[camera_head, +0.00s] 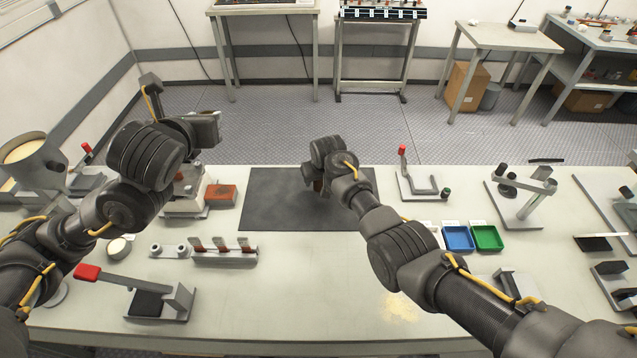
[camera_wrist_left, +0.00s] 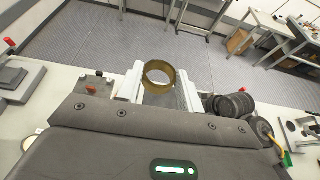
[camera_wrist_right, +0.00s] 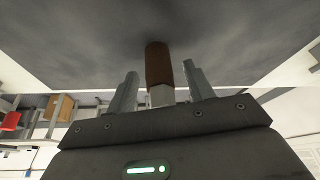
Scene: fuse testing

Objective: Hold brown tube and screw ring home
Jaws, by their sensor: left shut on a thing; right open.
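A brass-coloured ring (camera_wrist_left: 144,78) is held between the pale fingers of my left gripper (camera_wrist_left: 158,84), which is shut on it. In the head view my left gripper (camera_head: 208,128) is raised above the back left of the table, and the ring cannot be made out there. A brown tube (camera_wrist_right: 158,64) with a pale metal end lies between the spread fingers of my right gripper (camera_wrist_right: 160,82), with gaps on both sides. In the head view my right gripper (camera_head: 316,180) is over the dark mat (camera_head: 265,200) and hides most of the tube.
A rack with several brown-topped fuses (camera_head: 222,252) and a red-handled press (camera_head: 140,290) stand at the left. Blue (camera_head: 457,238) and green (camera_head: 487,238) trays lie right of the mat. A red-tipped fixture (camera_head: 420,185) stands behind them. The front middle is clear.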

